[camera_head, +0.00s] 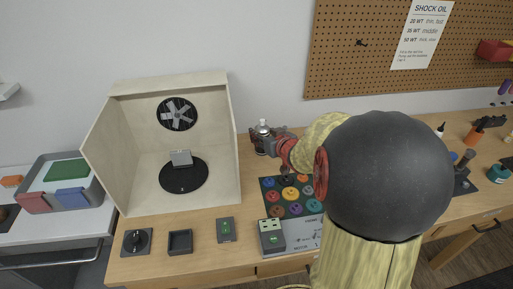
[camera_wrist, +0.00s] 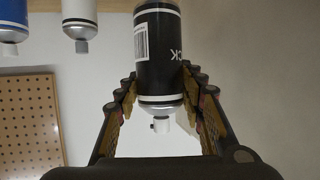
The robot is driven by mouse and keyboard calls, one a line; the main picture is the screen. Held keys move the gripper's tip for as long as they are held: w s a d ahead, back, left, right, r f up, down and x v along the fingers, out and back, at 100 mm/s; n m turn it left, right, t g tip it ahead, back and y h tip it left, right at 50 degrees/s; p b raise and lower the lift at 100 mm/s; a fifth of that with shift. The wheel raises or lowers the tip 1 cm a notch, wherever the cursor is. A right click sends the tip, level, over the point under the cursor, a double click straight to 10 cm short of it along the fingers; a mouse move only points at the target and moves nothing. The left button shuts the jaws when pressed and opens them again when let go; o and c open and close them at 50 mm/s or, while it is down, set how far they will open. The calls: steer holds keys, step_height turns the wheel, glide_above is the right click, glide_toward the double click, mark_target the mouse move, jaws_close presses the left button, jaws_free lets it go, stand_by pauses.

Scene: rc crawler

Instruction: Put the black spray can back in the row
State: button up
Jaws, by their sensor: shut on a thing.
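The black spray can (camera_wrist: 158,50) has a white label band with dark print and a silver shoulder with a pale nozzle. In the wrist view it sits between the two fingers of my gripper (camera_wrist: 159,92), which is shut on it. The picture is upside down there, so the nozzle points down. A white can (camera_wrist: 80,22) and a blue-and-white can (camera_wrist: 13,25) stand apart from it in the upper left, by a wooden surface. In the head view my gripper (camera_head: 268,142) is right of the booth, with a silver can top (camera_head: 263,127) at its tip.
The open wooden booth (camera_head: 113,150) with a fan and black turntable (camera_head: 183,178) stands just left of my gripper. A dark mat of coloured round pieces (camera_head: 268,184) lies below my arm. A pegboard (camera_head: 340,60) hangs behind. My arm hides much of the right bench.

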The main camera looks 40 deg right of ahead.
steer(key=shift+w+d+f+b, duration=0.85)
steer(key=shift+w+f, duration=0.5)
steer(key=shift+f, duration=0.45)
steer(key=shift+w+d+f+b, duration=0.65)
steer(key=shift+w+f+b, duration=0.55)
steer(key=shift+f, duration=0.65)
steer(key=shift+w+d+f+b, duration=0.75)
steer(key=shift+w+f, duration=0.75)
steer(key=shift+f, duration=0.3)
steer(key=shift+f, duration=0.15)
steer(key=o, duration=1.2)
steer(key=shift+o, duration=0.3)
